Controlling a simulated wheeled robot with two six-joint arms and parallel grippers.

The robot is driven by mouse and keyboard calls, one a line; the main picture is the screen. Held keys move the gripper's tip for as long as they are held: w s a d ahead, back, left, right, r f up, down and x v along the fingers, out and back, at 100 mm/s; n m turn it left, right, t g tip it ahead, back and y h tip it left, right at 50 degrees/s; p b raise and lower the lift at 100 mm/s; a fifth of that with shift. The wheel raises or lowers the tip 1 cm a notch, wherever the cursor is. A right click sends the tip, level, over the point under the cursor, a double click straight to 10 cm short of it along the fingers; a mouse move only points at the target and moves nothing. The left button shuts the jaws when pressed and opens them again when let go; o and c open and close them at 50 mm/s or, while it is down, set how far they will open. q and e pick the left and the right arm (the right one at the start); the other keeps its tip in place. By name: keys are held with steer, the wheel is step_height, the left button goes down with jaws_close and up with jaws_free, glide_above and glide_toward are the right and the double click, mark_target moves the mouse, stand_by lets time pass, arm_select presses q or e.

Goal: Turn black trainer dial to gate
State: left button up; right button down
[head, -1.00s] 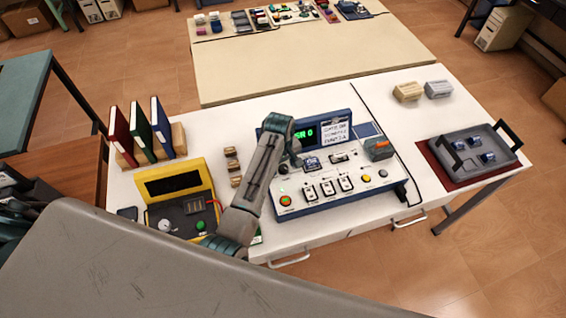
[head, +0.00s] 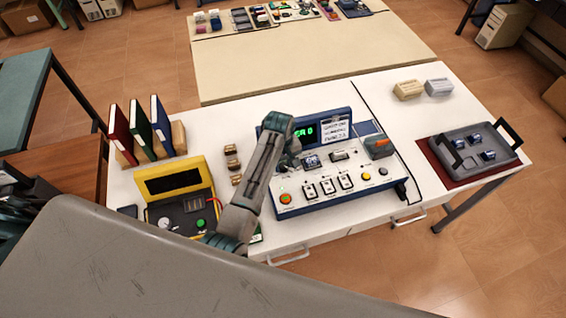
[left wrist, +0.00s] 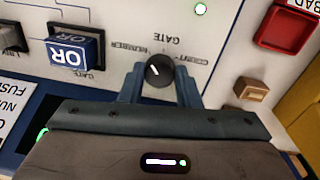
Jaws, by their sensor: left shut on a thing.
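The black trainer dial (left wrist: 158,72) sits on the white panel of the trainer (head: 330,192), among upside-down labels that include GATE. A short white mark shows on its face; I cannot tell exactly which label it points at. My left gripper (left wrist: 160,80) has one finger on each side of the dial and is shut on it. In the head view my left gripper (head: 291,158) reaches down onto the trainer's upper left, and its arm hides the dial. My right gripper is not in view.
A blue OR block (left wrist: 72,52) sits left of the dial, and a red BAD button (left wrist: 284,28) is at right. A yellow case (head: 180,182) stands left of my arm. Upright books (head: 140,132) and a grey tray (head: 490,165) flank the trainer.

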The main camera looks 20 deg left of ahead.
arm_select(q)
steer(key=m, duration=0.4)
steer(key=shift+m, duration=1.8)
steer(key=shift+w, duration=0.1)
steer(key=o, duration=1)
steer(key=shift+c, duration=0.2)
